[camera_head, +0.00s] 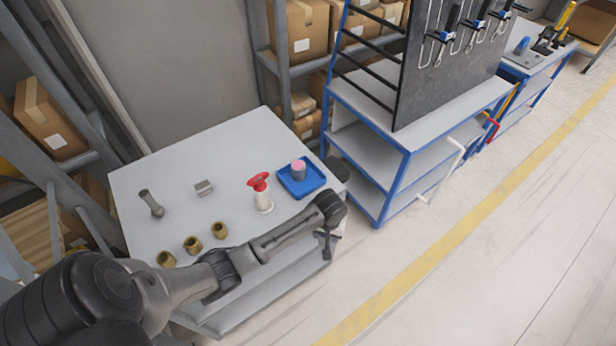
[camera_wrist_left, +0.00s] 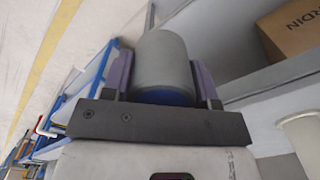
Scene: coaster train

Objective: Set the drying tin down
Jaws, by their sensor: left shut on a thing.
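My left gripper (camera_head: 328,243) is at the right side of the white table. In the left wrist view its jaws (camera_wrist_left: 161,72) are shut on a grey cylindrical tin (camera_wrist_left: 163,58) with a blue end towards the palm. I cannot make out this held tin in the head view. Another grey tin (camera_head: 299,172) with a pink top stands upright in the blue tray (camera_head: 313,186) at the table's right back. My right gripper is not in view.
A blue-framed bench (camera_head: 400,140) stands to the right. The table's back left is clear.

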